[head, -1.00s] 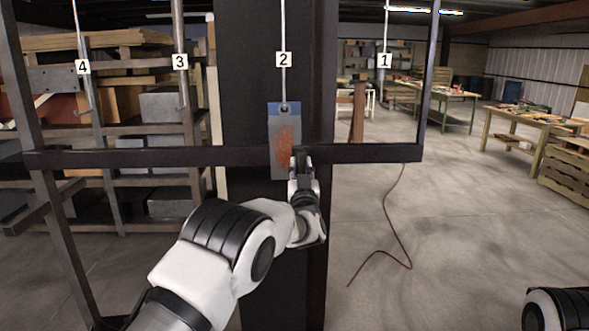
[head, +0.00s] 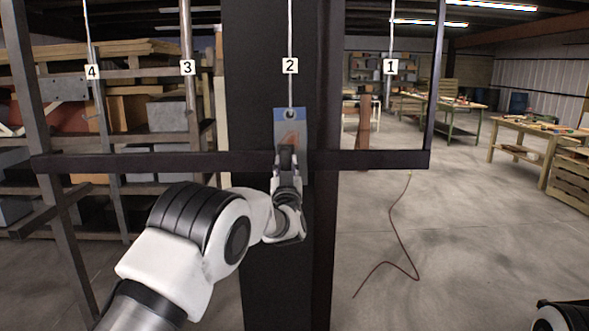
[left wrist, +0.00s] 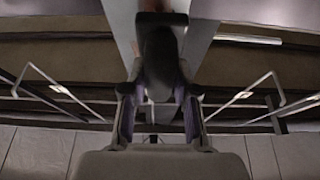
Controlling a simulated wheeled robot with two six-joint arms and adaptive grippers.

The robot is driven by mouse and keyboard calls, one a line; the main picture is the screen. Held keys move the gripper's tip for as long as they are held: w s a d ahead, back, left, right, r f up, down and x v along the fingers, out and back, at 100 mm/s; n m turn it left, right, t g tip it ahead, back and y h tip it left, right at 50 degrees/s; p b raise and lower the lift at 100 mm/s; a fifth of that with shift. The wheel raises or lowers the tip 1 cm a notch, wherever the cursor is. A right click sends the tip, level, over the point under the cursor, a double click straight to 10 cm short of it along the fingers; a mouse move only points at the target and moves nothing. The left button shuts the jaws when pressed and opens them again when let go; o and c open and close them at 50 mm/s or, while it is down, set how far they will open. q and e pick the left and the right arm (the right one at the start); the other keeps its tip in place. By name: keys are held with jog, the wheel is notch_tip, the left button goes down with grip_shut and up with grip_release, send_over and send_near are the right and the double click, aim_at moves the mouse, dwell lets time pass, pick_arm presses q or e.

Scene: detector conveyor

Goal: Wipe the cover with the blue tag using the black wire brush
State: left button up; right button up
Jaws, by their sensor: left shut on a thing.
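The cover with the blue tag is a grey plate (head: 305,140) hanging upright from a rod at label 2. Its blue band (head: 300,113) is at the top, around the hanging hole. A faint orange-brown stain (head: 287,138) shows on its face. My left gripper (head: 287,160) is in front of the plate's lower half and hides it. It is shut on a dark object, the black wire brush, which shows between the fingers in the left wrist view (left wrist: 158,50). Whether the brush touches the plate I cannot tell.
A dark frame bar (head: 150,161) crosses behind the plate, with a wide black post (head: 255,230) behind it. Other rods hang at labels 1, 3 and 4. Shelves (head: 150,80) stand at left and workbenches (head: 540,140) at right.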

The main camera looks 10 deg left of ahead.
aim_at(286, 154)
pick_arm(q)
jog(key=shift+w+d+r+p, duration=0.75)
jog(key=shift+d+r+p, duration=0.15)
jog(key=shift+d, duration=1.75)
jog(key=a, duration=0.1)
jog(key=a+r+b, duration=0.1)
jog(key=s+a, duration=0.1)
jog(key=a, duration=0.1)
jog(key=shift+a+r+b, duration=0.1)
jog(key=shift+r+b, duration=0.2)
jog(key=shift+r, duration=0.1)
jog(key=shift+s+a+f+b, duration=0.1)
jog(key=shift+s+a+b, duration=0.1)
jog(key=shift+a+b, duration=0.3)
jog(key=shift+s+a+b, duration=0.25)
jog(key=shift+a+b, duration=0.3)
jog(key=shift+a, duration=0.35)
jog(key=shift+s+a, duration=0.1)
jog(key=shift+a, duration=0.25)
